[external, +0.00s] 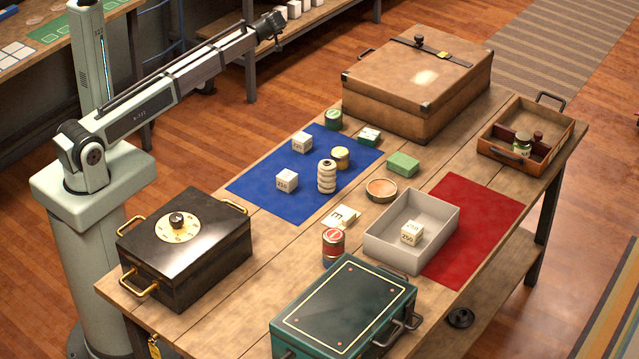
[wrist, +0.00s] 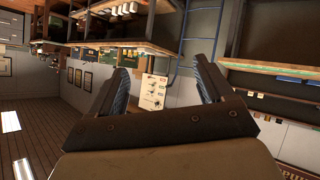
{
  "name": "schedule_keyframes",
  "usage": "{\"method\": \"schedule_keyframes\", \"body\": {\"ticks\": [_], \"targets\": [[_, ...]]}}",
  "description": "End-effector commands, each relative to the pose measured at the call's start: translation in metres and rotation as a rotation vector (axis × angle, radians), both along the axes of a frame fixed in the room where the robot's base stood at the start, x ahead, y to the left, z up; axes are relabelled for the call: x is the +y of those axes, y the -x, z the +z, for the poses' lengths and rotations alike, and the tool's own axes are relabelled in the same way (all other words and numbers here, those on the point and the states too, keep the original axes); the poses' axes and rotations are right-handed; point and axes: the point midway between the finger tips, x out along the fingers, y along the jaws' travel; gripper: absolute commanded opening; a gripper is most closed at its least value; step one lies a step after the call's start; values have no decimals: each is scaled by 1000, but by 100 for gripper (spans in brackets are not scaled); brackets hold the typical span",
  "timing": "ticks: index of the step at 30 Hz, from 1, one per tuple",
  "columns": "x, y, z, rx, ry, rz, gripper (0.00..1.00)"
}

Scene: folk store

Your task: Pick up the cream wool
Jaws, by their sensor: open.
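The cream wool (external: 327,177) looks like a ribbed, upright cream spool. It stands on the blue mat (external: 262,183) in the middle of the table, in the external view. My gripper (external: 275,27) is high at the upper left in the external view, well away from the wool. In the wrist view my gripper (wrist: 162,85) has its two fingers spread apart with nothing between them. The wrist view looks out across the room, and I cannot make out the wool there.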

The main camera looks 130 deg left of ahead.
Motion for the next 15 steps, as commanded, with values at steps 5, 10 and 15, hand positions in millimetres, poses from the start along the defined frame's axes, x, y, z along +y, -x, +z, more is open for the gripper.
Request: {"method": "schedule_keyframes", "body": {"ticks": [5,10,15], "targets": [[-5,-11,46,-21,-4,36,81],[-23,-70,65,-55,87,-21,81],[-49,-149,59,-81,233,-155,81]]}}
